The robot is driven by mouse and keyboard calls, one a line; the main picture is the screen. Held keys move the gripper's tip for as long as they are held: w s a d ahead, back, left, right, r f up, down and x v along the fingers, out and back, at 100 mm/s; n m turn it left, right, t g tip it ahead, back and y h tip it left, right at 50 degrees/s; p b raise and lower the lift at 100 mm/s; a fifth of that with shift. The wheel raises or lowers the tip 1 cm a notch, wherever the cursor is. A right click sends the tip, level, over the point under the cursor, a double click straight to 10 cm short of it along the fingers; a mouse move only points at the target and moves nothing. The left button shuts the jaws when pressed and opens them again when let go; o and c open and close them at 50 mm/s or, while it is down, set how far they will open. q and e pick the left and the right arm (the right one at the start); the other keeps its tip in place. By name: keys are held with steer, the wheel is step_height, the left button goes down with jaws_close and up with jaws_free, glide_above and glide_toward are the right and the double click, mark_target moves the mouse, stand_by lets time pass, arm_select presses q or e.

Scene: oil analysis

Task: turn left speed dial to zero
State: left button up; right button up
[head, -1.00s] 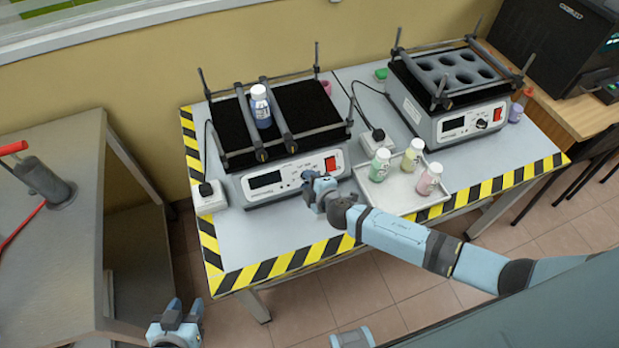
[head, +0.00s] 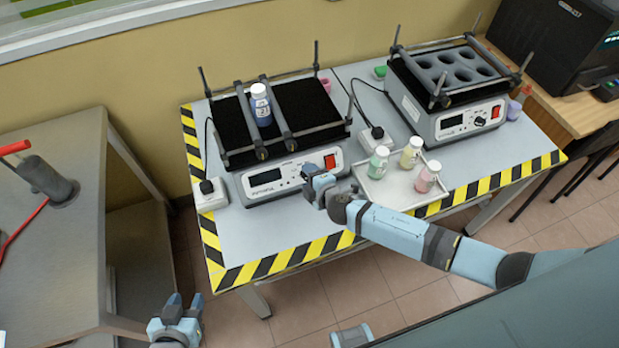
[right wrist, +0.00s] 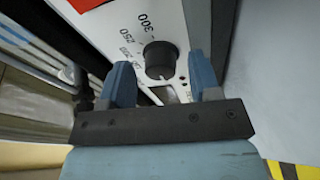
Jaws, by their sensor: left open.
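The left speed dial is a small black knob (right wrist: 160,57) on the white front panel of the left shaker (head: 285,180); numbers such as 250 and 300 are printed beside it. My right gripper (head: 313,179) is at this panel, and its body hides most of the dial in the head view. In the right wrist view its two blue fingers (right wrist: 161,72) are apart, one on each side of the knob, with gaps between them and it. I cannot read the knob's pointer. My left gripper (head: 185,303) is open and empty, low in front of the table.
A blue-labelled bottle (head: 261,105) stands between bars on the left shaker. A red switch (head: 329,161) is beside the dial. A tray (head: 396,194) with three bottles lies to the right. A second shaker (head: 470,120) stands further right. The table's front left is clear.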

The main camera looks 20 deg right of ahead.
steer(key=shift+s, duration=0.15)
steer(key=v, duration=1.3)
steer(key=shift+s+b, duration=0.25)
steer(key=shift+b, duration=0.1)
steer(key=shift+d+r, duration=0.1)
steer(key=s+r+m+g+p, duration=0.1)
steer(key=s+m+g+p, duration=0.1)
steer(key=s+m, duration=1)
steer(key=m+p, duration=0.1)
steer(key=m, duration=0.2)
steer(key=shift+s, duration=0.25)
steer(key=shift+r, duration=0.1)
steer(key=shift+a, duration=0.2)
stand_by(0.5)
